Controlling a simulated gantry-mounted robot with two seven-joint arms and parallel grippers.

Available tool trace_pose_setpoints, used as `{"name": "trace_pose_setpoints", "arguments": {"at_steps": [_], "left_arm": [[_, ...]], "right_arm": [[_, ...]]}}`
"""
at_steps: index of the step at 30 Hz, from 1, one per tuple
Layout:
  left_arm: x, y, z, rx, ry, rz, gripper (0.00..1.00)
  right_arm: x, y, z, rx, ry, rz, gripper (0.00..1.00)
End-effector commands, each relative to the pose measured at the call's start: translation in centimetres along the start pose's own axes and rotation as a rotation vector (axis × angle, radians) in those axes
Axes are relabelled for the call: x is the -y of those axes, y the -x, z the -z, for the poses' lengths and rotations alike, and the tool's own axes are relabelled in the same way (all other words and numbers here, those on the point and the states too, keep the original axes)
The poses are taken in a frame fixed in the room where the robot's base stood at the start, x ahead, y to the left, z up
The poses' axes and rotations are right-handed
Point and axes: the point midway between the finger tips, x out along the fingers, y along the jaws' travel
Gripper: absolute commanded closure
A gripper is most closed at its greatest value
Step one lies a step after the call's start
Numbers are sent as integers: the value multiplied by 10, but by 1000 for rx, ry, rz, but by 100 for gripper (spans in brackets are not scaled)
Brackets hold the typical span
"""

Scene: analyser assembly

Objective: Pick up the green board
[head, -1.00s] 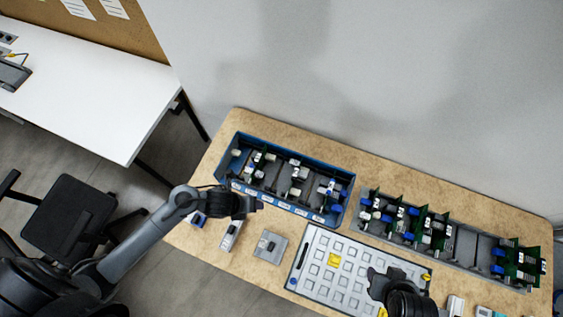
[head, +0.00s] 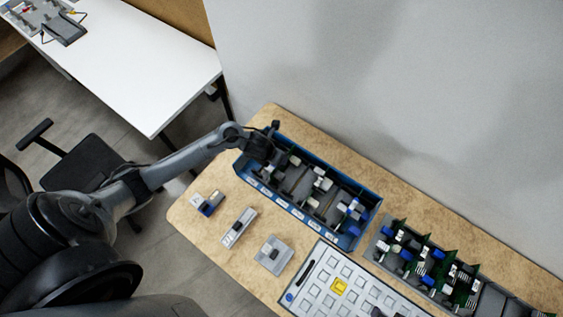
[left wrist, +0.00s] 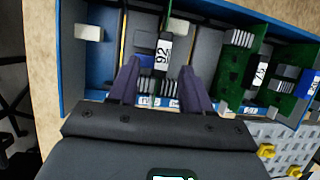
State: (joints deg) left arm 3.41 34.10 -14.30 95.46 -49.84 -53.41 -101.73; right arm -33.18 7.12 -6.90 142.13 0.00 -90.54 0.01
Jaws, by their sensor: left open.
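Several green boards stand upright in the blue tray (head: 345,240). In the left wrist view, a board with a white "92" label (left wrist: 161,52) stands between my left gripper's fingers, edge toward the camera. Larger green boards (left wrist: 238,72) (left wrist: 298,88) stand to its right, one labelled "75". My left gripper (left wrist: 158,85) is open, with one dark finger on each side of the "92" board; contact cannot be told. In the head view my left gripper (head: 260,150) is over the tray's left end.
A grey rack (head: 490,302) at the right holds several green boards. A white panel with square cells (head: 318,270) lies in front of the tray. Small devices (head: 238,228) (head: 273,254) stand on the wooden table (head: 220,262). A wall is behind.

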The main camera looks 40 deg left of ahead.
Motion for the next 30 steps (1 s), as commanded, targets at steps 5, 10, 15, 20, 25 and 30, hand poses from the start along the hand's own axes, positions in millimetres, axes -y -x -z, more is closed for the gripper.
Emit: {"name": "trace_pose_setpoints", "arguments": {"at_steps": [5,10,15,20,25,30], "left_arm": [[2,-19,-2,-2,4,2,51],[2,-41,-3,-2,3,1,51],[2,-50,-3,0,1,0,51],[2,-50,-3,1,0,0,51],[2,-50,-3,0,0,0,66],[2,-50,-3,0,0,0,92]], "right_arm": [[1,-1,0,0,-3,2,57],[2,-4,-1,0,-6,5,57],[2,-4,-2,0,-7,5,57],[2,-4,-2,1,-7,5,57],[2,-4,-2,1,-6,5,57],[1,-4,-2,1,-4,4,57]]}}
